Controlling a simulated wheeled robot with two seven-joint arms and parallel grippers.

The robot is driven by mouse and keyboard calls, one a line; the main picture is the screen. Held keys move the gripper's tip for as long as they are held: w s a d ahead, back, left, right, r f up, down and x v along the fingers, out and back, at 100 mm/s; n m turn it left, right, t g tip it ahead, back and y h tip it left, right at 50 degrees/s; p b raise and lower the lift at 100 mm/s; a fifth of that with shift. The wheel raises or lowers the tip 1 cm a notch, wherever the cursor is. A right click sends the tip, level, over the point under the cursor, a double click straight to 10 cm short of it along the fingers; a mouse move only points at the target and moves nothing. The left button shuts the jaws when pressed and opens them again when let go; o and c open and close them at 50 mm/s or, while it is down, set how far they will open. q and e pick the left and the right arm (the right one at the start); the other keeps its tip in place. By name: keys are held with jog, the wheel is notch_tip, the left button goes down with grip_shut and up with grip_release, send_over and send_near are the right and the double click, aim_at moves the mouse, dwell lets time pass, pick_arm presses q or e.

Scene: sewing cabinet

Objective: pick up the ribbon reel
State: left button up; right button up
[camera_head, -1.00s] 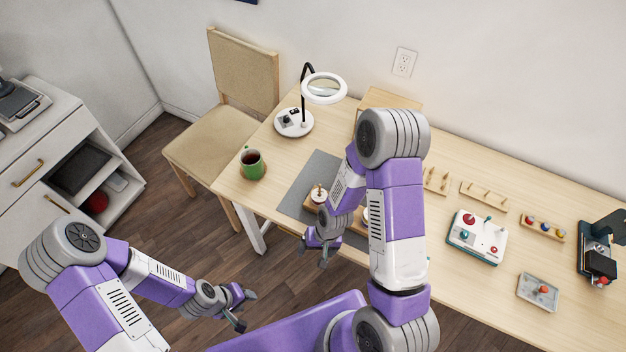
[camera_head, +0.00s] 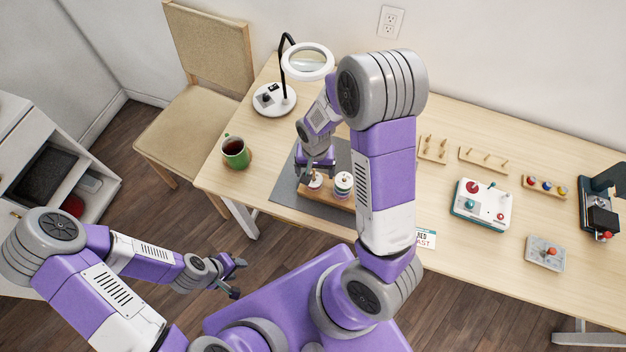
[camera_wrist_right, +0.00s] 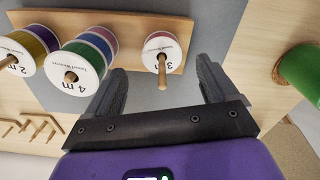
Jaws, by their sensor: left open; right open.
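Ribbon reels sit on wooden pegs of a wooden stand (camera_head: 316,192). In the right wrist view, a thin reel marked 3 m (camera_wrist_right: 161,54) stands alone. My right gripper (camera_head: 319,172) is open and empty above the stand. In its wrist view the 3 m reel and its peg lie between the fingers (camera_wrist_right: 162,88); no contact shows. My left gripper (camera_head: 236,278) is open and empty, away from the table.
The stand is on a grey mat (camera_head: 283,190). A green mug (camera_head: 235,153) and a magnifier lamp (camera_head: 275,99) stand to the left. Peg racks (camera_head: 484,160), a teal-edged box (camera_head: 482,205) and a small tray (camera_head: 545,254) are to the right. My right arm hides part of the table.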

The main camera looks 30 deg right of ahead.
aim_at(314, 177)
notch_tip(314, 177, down, 4)
jog(key=shift+a+f+b, duration=0.1)
jog(key=shift+f+b, duration=0.1)
jog(key=shift+b, duration=0.2)
jog(key=shift+c, duration=0.3)
jog(key=c, duration=1.1)
jog(key=shift+r, duration=0.15)
notch_tip(314, 177, up, 18)
jog(key=p, duration=0.4)
